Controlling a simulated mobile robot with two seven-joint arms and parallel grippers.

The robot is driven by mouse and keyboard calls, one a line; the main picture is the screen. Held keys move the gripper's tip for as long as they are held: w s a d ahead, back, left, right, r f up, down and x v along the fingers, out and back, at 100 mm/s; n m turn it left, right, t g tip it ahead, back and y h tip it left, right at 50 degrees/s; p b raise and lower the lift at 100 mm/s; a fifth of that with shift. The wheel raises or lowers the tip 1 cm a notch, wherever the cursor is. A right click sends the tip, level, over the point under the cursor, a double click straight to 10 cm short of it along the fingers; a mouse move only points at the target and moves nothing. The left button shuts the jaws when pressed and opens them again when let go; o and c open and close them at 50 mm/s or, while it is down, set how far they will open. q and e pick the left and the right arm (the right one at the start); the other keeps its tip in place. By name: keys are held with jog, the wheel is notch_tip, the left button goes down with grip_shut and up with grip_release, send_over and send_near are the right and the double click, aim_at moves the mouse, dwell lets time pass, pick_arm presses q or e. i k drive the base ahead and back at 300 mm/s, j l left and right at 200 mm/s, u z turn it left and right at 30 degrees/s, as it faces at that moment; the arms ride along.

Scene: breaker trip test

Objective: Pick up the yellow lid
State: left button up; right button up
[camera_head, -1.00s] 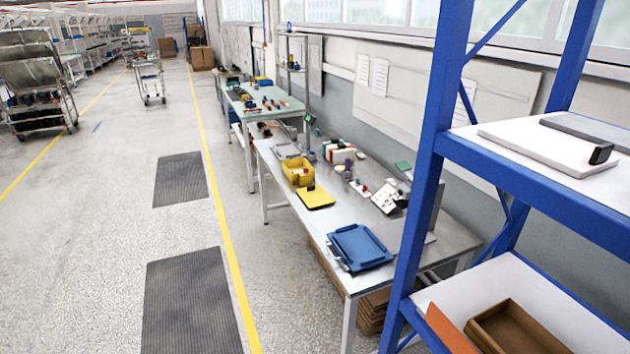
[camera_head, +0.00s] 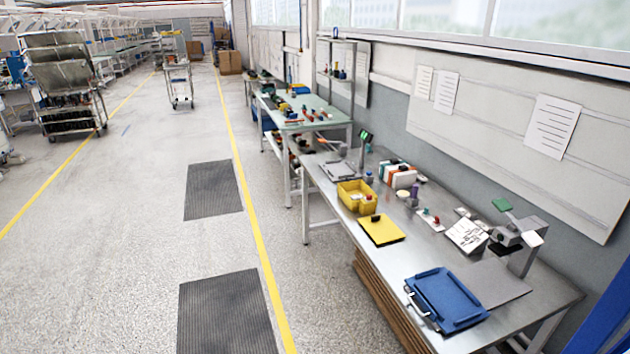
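The yellow lid (camera_head: 381,230) is a flat square plate lying on the near metal workbench (camera_head: 440,248), close to its left edge. A small dark knob or block stands on its far edge. A yellow bin (camera_head: 356,197) with items inside stands just behind the lid. Neither of my grippers shows in the head view, and the lid is untouched.
A blue tray or case (camera_head: 446,299) lies at the bench's near end. A grey stand (camera_head: 515,235), papers and small parts sit along the right side. A second bench (camera_head: 318,122) stands beyond. Dark floor mats (camera_head: 228,315) and open floor lie left of the benches.

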aim_at(380, 227)
jog(key=i, duration=0.55)
jog(key=i+j+z, duration=0.15)
jog(key=i, duration=0.4)
jog(key=i+j, duration=0.1)
jog(key=i, duration=0.45)
jog(key=i+j+z, duration=0.15)
jog(key=i, duration=0.4)
jog(key=i+z, duration=0.25)
jog(key=i, duration=0.15)
jog(key=i+j+z, duration=0.1)
jog(key=i+z, duration=0.2)
jog(key=i, duration=0.15)
jog(key=i+j+z, duration=0.25)
jog(key=i, duration=0.15)
jog(key=i+j+z, duration=0.15)
jog(key=i+z, duration=0.15)
jog(key=i+j, duration=0.05)
jog(key=i, duration=0.05)
